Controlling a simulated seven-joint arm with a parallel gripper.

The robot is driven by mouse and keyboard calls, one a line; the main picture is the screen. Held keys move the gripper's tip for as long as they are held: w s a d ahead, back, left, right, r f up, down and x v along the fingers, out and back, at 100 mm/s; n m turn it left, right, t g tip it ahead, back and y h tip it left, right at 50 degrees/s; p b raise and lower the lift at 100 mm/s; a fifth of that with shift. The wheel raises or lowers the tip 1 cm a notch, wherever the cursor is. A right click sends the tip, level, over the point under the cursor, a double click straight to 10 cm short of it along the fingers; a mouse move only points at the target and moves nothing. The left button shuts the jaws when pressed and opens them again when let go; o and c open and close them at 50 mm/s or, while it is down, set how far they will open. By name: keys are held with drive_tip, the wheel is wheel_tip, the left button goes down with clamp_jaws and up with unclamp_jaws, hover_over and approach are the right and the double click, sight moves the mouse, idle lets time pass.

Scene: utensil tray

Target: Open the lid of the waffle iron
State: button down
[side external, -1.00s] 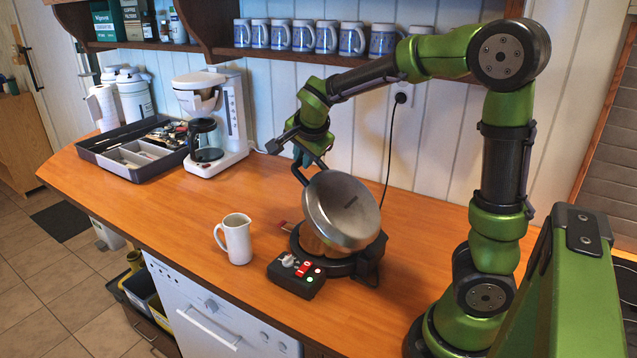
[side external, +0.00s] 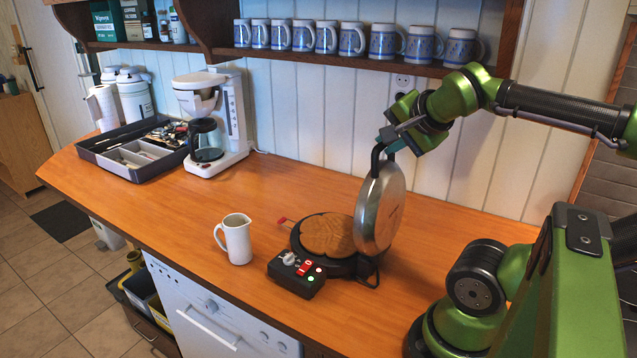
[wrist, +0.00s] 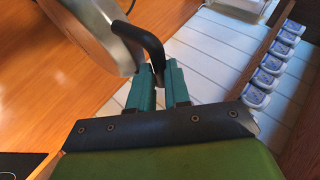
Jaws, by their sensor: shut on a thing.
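The waffle iron's silver round lid (side external: 381,208) stands roughly upright over the right side of its dark base (side external: 345,268). A brown waffle (side external: 327,234) lies exposed on the lower plate. My gripper (side external: 388,142) is at the top of the lid, shut on the black lid handle (side external: 377,157). In the wrist view the teal fingers (wrist: 159,84) close around the black curved handle (wrist: 150,42), with part of the lid (wrist: 95,30) at the upper left. The control box (side external: 296,274) with red switch and green light sits at the base's front.
A white jug (side external: 236,239) stands left of the waffle iron. A coffee maker (side external: 215,120) and a utensil tray (side external: 92,145) are farther back left. A shelf of blue-patterned mugs (side external: 351,40) hangs behind. The wooden counter between the jug and the coffee maker is clear.

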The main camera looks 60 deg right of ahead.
drive_tip(key=shift+s+a+f, duration=0.1)
drive_tip(key=shift+s+f, duration=0.4)
drive_tip(key=shift+s, duration=0.2)
drive_tip(key=shift+s+a+f, duration=0.1)
drive_tip(key=shift+s+f, duration=0.35)
drive_tip(key=shift+s, duration=0.25)
drive_tip(key=c, duration=1.1)
unclamp_jaws()
drive_tip(key=shift+r, duration=0.25)
drive_tip(key=v, duration=1.6)
drive_tip(key=shift+r, duration=0.35)
